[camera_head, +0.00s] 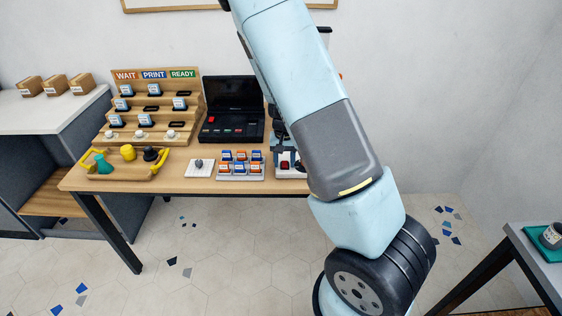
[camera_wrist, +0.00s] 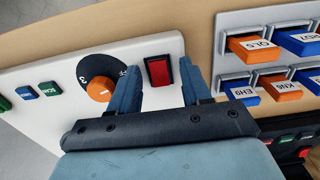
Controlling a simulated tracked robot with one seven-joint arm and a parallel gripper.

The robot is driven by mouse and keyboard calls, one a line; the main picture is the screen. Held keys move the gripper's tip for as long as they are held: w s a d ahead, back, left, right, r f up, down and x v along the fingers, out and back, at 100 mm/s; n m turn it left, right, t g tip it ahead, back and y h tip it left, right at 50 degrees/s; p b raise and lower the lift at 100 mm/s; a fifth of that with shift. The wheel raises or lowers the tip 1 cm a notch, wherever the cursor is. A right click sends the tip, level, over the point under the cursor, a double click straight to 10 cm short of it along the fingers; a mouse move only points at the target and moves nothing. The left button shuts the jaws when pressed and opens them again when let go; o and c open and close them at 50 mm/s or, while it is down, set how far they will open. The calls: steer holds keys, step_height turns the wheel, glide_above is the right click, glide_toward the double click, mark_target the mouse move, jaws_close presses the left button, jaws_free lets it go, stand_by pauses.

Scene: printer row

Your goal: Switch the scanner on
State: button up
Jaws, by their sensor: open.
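A white panel (camera_wrist: 45,75), likely the scanner's, carries a red switch (camera_wrist: 159,71) in a dark frame. Beside the switch is a black knob with an orange centre (camera_wrist: 99,90), marked "OFF" and "3", partly hidden by a finger. Small blue and green labelled buttons (camera_wrist: 38,91) sit farther left. My gripper (camera_wrist: 158,66) is open and empty, with its two blue fingers on either side of the red switch. Whether they touch the panel I cannot tell. In the head view the white panel (camera_head: 291,174) is partly hidden behind my arm, with my gripper over it.
A holder with blue and orange cartridges (camera_wrist: 230,67) stands close to the right finger. In the head view, a black device (camera_head: 233,122), a wooden WAIT/PRINT/READY rack (camera_head: 190,90) and a wooden tray (camera_head: 120,172) stand on the same table. The floor in front is clear.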

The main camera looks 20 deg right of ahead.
steer(key=shift+c, duration=0.5)
jaws_close()
steer(key=shift+w, duration=0.15)
steer(key=shift+w+g+y, duration=0.3)
steer(key=shift+g+y, duration=0.05)
steer(key=shift+g, duration=0.6)
steer(key=shift+w+g+y, duration=0.25)
steer(key=shift+g+y, duration=0.1)
steer(key=shift+g, duration=0.6)
steer(key=shift+r, duration=0.1)
steer(key=shift+o, duration=0.4)
jaws_free()
steer(key=shift+d, duration=0.1)
steer(key=shift+s, duration=0.1)
